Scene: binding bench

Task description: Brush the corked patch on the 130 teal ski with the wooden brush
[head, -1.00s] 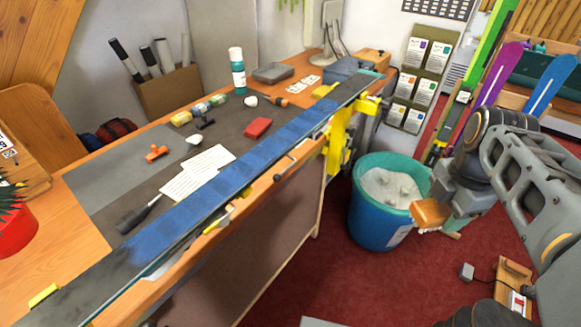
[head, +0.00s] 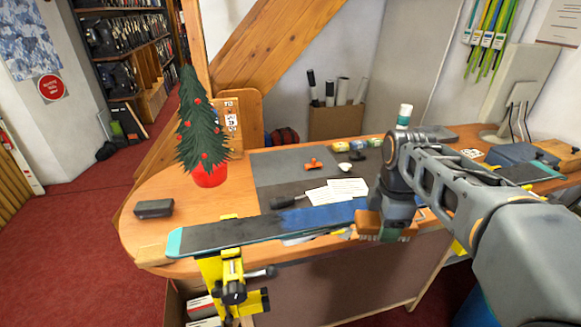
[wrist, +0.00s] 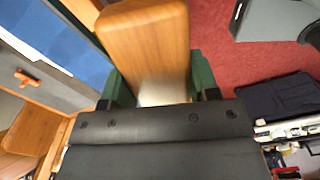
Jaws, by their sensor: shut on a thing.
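The ski (head: 225,234) lies base up along the bench's front edge, its teal tip at the left. A blue patch (head: 322,216) covers its base from the middle rightward; my arm hides part of it. The blue base also shows at the upper left of the wrist view (wrist: 62,38). My gripper (head: 385,232) is shut on the wooden brush (head: 368,221), at the ski's front side. In the wrist view the brush's wooden body (wrist: 145,42) sits between the green fingers, beside the ski's edge. I cannot tell whether it touches the ski.
A yellow clamp (head: 222,272) holds the ski near its tip. White cards (head: 336,191), a dark-handled tool (head: 284,203) and an orange tool (head: 313,164) lie behind it. A small tree in a red pot (head: 210,176) and a dark block (head: 153,208) stand at left.

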